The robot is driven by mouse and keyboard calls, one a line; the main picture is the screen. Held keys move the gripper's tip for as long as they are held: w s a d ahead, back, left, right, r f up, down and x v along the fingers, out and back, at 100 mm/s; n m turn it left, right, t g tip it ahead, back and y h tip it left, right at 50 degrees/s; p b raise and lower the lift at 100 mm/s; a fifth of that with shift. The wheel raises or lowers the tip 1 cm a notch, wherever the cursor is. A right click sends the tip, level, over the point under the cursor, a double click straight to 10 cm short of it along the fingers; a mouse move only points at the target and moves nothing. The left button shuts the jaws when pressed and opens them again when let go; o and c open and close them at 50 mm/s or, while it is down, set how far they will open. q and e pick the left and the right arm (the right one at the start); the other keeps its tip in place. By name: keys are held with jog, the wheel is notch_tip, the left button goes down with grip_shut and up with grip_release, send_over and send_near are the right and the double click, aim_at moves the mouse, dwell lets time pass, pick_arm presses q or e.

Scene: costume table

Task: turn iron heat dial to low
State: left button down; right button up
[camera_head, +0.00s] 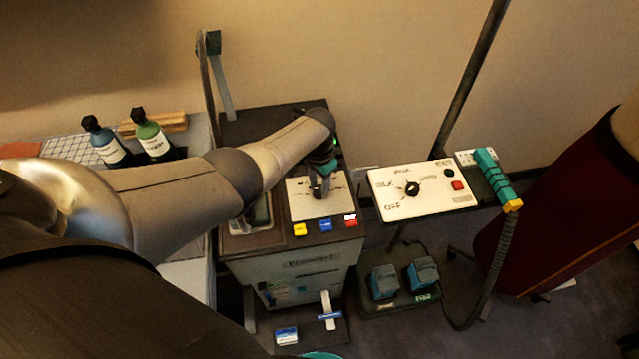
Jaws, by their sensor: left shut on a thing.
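My left gripper (321,190) points down onto a white dial plate (300,207) on top of a dark cabinet (262,242). It is shut on the dial there, which the fingers mostly hide. The plate's small marks are too blurred to read, so I cannot tell which setting the dial points at. To the right, a separate white panel (385,179) carries a black knob (413,189) with fabric names and OFF around it. My left gripper is apart from that panel. My right gripper is not in view.
Yellow (299,230), blue (326,226) and red-and-white (350,220) blocks line the cabinet's front edge. A teal handle (491,172) with a hose is at right. Blue pedals (383,282) stand on the floor. Two bottles (151,138) stand at left. A dark red form (570,215) is far right.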

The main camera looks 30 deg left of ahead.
pick_arm(q)
jog(key=shift+n, duration=0.3)
jog(key=c, duration=0.5)
grip_release()
notch_tip(320, 180, up, 8)
jog(key=p, duration=0.4)
jog(key=shift+a+r, duration=0.1)
jog(key=shift+r, duration=0.05)
notch_tip(320, 180, up, 7)
jog(key=p, duration=0.1)
send_over(319, 188)
